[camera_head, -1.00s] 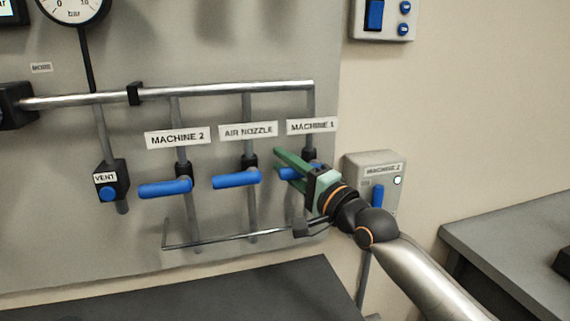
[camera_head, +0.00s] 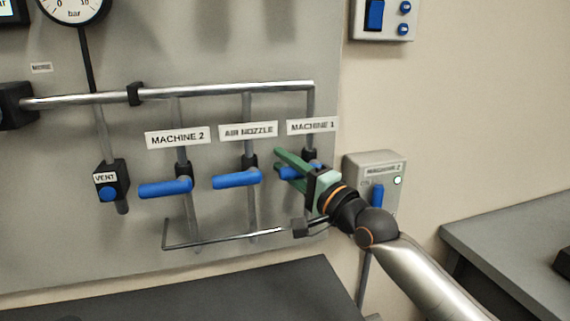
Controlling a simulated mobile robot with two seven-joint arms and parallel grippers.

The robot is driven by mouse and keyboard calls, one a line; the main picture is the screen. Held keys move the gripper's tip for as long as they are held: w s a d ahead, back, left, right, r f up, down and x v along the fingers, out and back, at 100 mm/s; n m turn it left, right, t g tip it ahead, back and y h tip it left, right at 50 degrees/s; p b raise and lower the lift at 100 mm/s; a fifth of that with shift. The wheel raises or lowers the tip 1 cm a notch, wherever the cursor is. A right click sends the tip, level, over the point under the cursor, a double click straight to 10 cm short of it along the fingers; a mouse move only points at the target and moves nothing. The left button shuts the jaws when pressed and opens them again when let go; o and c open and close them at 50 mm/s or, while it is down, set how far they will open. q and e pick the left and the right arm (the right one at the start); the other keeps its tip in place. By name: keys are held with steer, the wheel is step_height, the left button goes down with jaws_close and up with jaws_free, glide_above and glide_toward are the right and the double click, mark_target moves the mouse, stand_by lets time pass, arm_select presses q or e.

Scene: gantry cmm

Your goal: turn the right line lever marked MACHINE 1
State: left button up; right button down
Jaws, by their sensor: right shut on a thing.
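The blue lever (camera_head: 290,173) under the MACHINE 1 label (camera_head: 312,126) sits on the rightmost drop pipe and points left, roughly level. My right gripper (camera_head: 283,166), with green fingers, comes in from the right and is shut on this lever. The fingers and the gripper body hide part of the lever and its valve. My left gripper is not in view.
Blue levers for MACHINE 2 (camera_head: 165,188) and AIR NOZZLE (camera_head: 237,179) lie to the left, both roughly level. A thin metal rail (camera_head: 225,238) runs below. A switch box (camera_head: 377,185) is right of the panel, behind my arm. A dark bench top (camera_head: 200,297) lies below.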

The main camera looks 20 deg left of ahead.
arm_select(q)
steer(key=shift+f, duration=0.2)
arm_select(e)
steer(key=shift+f+n, duration=0.15)
steer(key=shift+n, duration=0.15)
arm_select(q)
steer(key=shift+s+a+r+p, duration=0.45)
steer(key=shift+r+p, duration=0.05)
steer(key=shift+p, duration=0.35)
arm_select(e)
steer(key=shift+w+d+f+n+g+h, duration=0.1)
steer(key=shift+f+n+g+h, duration=0.3)
steer(key=shift+n, duration=0.65)
steer(key=shift+w+d+f+n+g+h, duration=0.15)
steer(key=shift+f+n+h, duration=0.35)
steer(key=shift+n, duration=0.5)
steer(key=shift+d+f+n+g+h, duration=0.1)
steer(key=shift+f+n+g+h, duration=0.35)
steer(key=shift+n, duration=0.6)
steer(key=shift+f, duration=0.1)
steer(key=shift+y, duration=0.25)
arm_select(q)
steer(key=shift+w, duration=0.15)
arm_select(e)
steer(key=c, duration=0.6)
jaws_free()
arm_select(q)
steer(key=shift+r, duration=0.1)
arm_select(e)
steer(key=shift+s+d, duration=0.1)
